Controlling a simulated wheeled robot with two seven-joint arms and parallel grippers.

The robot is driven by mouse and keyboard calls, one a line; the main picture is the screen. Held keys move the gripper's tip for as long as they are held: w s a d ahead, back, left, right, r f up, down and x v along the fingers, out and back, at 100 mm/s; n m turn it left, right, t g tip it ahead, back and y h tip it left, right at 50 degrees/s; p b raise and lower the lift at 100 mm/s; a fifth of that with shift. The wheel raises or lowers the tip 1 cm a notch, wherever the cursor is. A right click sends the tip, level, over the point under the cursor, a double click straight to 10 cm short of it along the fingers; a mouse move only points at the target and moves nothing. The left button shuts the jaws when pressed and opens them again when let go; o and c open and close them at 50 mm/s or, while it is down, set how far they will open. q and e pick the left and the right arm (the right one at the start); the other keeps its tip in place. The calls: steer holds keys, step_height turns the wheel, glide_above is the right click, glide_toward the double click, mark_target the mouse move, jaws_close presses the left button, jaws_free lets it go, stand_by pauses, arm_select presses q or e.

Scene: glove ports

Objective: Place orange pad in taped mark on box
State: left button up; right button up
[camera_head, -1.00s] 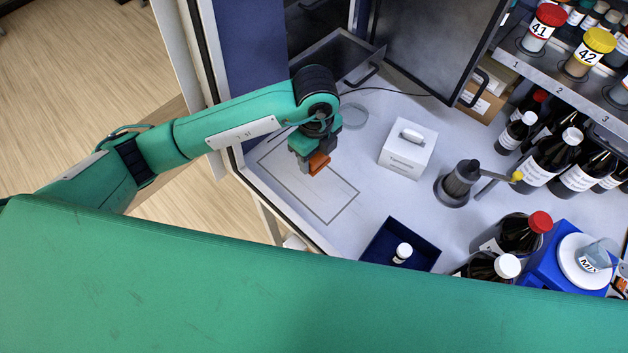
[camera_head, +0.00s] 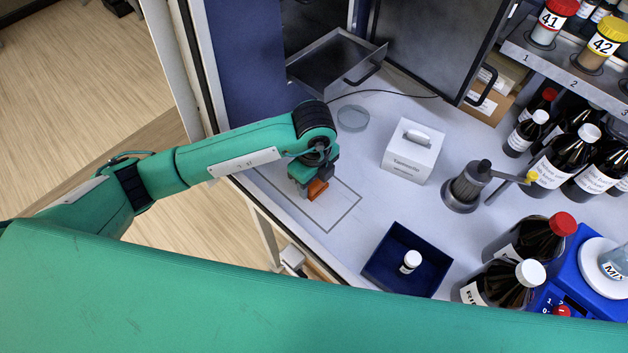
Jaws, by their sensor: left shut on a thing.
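A small orange pad (camera_head: 317,189) is held in my left gripper (camera_head: 309,187), over the area inside a thin grey rectangular outline (camera_head: 344,216) marked on the white work surface. I cannot tell whether the pad touches the surface. My left gripper is shut on the pad and hides part of it and part of the outline. A white box (camera_head: 408,166) with a slot and a white tuft on top stands to the right, apart from the gripper. No taped mark shows on it. My right gripper is not in view.
A clear round dish (camera_head: 352,118) lies behind the gripper. A dark blue tray (camera_head: 432,272) with a small white-capped bottle (camera_head: 411,261) is at front right. A dark grinder-like device (camera_head: 466,187) and several brown bottles stand farther right. Surface between outline and white box is clear.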

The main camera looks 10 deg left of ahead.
arm_select(q)
steer(key=shift+f, duration=0.15)
steer(key=o, duration=0.9)
steer(key=shift+o, duration=0.2)
step_height(320, 180, up, 12)
steer(key=p, duration=0.7)
steer(key=shift+r, duration=0.2)
steer(key=shift+s, duration=0.15)
